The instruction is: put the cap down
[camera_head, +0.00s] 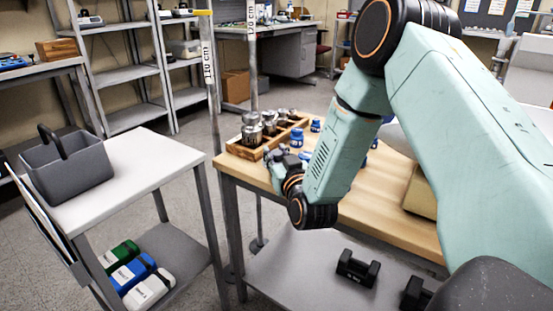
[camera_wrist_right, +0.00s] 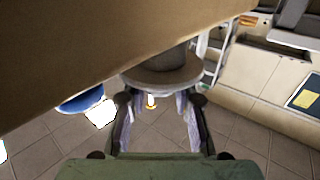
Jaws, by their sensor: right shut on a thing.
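My right gripper (camera_head: 279,176) comes in from the right over the left part of the wooden-topped table, beside the wooden tray. In the right wrist view its two fingers (camera_wrist_right: 160,108) are closed in on a round, pale brown piece with a grey stub, seemingly the cap (camera_wrist_right: 160,76). The cap's contact with the fingers is partly hidden. In the head view the held piece is too small and covered to make out. My left gripper is not in view.
A wooden tray (camera_head: 240,151) with several metal jars stands on the wooden table (camera_head: 375,195). Small blue-topped items (camera_head: 297,138) stand near it. A white cart (camera_head: 150,160) with a grey basket (camera_head: 72,170) is at left. Black dumbbell-shaped things (camera_head: 357,268) lie on the lower shelf.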

